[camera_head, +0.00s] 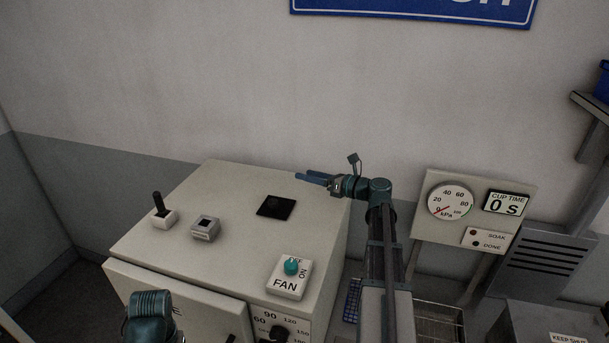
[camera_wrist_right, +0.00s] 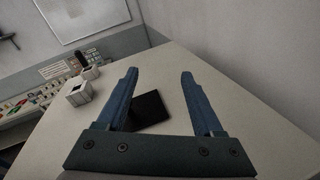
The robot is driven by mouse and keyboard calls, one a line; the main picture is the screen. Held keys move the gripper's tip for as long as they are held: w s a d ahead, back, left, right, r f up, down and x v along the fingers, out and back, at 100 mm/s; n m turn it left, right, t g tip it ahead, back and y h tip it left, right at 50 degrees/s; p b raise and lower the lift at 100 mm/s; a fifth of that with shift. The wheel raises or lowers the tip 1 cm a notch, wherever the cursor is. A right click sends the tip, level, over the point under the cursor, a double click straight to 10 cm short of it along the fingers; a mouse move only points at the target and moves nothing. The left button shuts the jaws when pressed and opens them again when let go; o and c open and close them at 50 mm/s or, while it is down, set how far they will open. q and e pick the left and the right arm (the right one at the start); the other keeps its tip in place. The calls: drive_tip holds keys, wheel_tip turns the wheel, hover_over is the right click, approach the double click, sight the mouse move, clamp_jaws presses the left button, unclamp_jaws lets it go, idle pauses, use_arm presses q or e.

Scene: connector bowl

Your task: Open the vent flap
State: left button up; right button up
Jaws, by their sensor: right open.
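A flat black square (camera_head: 276,207), which looks like the vent flap, lies in the top of the light cabinet (camera_head: 232,240). It lies flat, with no raised edge that I can make out. It also shows in the wrist view (camera_wrist_right: 149,108), partly behind a finger. My right gripper (camera_head: 308,178) is above the cabinet's back right part, to the right of and beyond the black square, pointing left. In the wrist view its two blue fingers (camera_wrist_right: 159,75) are apart with nothing between their tips. My left gripper is not seen; only part of that arm shows at the bottom.
A black lever on a white base (camera_head: 164,216) and a small grey switch box (camera_head: 205,228) stand left of the square. A FAN switch (camera_head: 290,277) with a teal knob is at the front right. A gauge panel (camera_head: 470,215) stands to the right. The wall is behind.

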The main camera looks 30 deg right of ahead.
drive_tip(key=r+p+v, duration=0.1)
drive_tip(key=v, duration=0.5)
drive_tip(key=shift+d, duration=0.25)
idle(0.7)
drive_tip(key=f+p+v, duration=0.1)
drive_tip(key=v, duration=1.1)
drive_tip(key=shift+r, duration=0.35)
drive_tip(key=shift+a, duration=0.1)
